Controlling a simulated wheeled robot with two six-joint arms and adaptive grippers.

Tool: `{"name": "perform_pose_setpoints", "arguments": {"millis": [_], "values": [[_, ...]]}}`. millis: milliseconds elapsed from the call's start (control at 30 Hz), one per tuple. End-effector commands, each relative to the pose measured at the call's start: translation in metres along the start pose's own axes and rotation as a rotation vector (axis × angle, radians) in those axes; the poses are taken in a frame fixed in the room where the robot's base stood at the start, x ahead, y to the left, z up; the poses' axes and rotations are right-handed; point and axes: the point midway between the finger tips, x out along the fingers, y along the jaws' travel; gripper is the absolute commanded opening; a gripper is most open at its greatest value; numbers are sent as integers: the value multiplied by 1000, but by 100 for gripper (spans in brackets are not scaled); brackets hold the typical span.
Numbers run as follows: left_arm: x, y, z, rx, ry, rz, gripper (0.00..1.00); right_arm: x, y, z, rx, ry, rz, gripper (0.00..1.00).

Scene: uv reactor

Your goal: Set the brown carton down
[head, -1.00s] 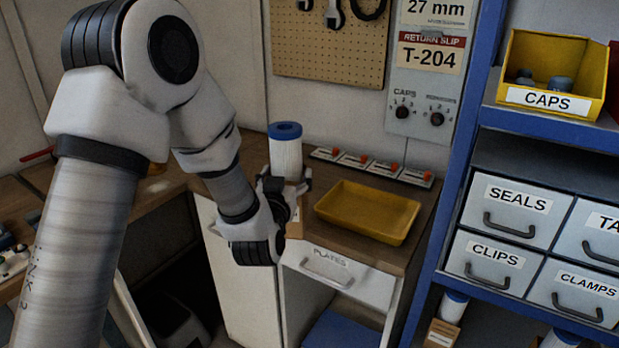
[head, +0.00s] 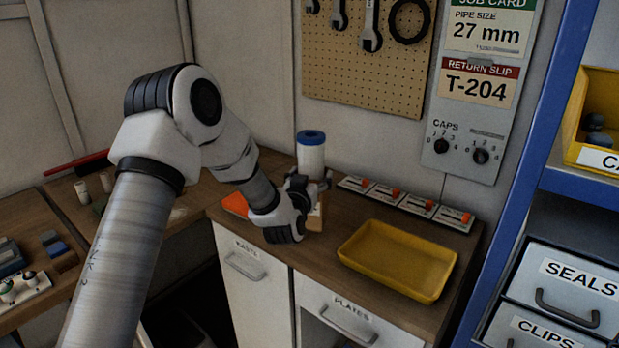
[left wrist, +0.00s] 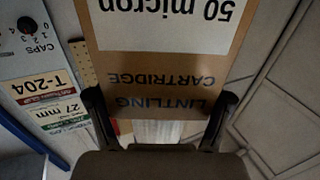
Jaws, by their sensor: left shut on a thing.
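The brown carton (head: 315,217) is upright in my left gripper (head: 309,187), mostly hidden behind the fingers in the head view. The left gripper is shut on the carton, over the wooden bench top (head: 290,253) left of the yellow tray. In the left wrist view the carton (left wrist: 155,78) fills the middle between both fingers, its "LINTLING CARTRIDGE" and "50 micron" print upside down. I cannot tell whether its base touches the bench. My right gripper is not in view.
The yellow tray (head: 398,288) lies to the right, empty. A row of small units with orange parts (head: 404,204) lines the back of the bench. An orange item (head: 235,203) lies left of the gripper. A blue-framed shelf (head: 533,180) stands at the right.

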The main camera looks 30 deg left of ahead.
Motion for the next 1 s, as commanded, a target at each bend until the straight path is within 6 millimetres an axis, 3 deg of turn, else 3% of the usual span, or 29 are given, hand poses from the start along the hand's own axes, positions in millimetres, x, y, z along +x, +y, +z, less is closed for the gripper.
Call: {"name": "perform_pose_setpoints", "arguments": {"millis": [100,233,467,833,867,900,1000], "values": [[26,-12,-1,1,3,-2,28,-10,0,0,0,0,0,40],[39,-17,3,1,2,1,28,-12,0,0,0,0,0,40],[41,-18,36,2,-2,1,28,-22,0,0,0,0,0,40],[41,-18,44,0,2,1,28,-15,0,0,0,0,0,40],[40,-18,43,0,1,1,90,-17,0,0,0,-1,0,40],[40,-18,42,0,0,1,100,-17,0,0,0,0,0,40],[40,-18,42,0,0,1,100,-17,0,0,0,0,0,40]]}}
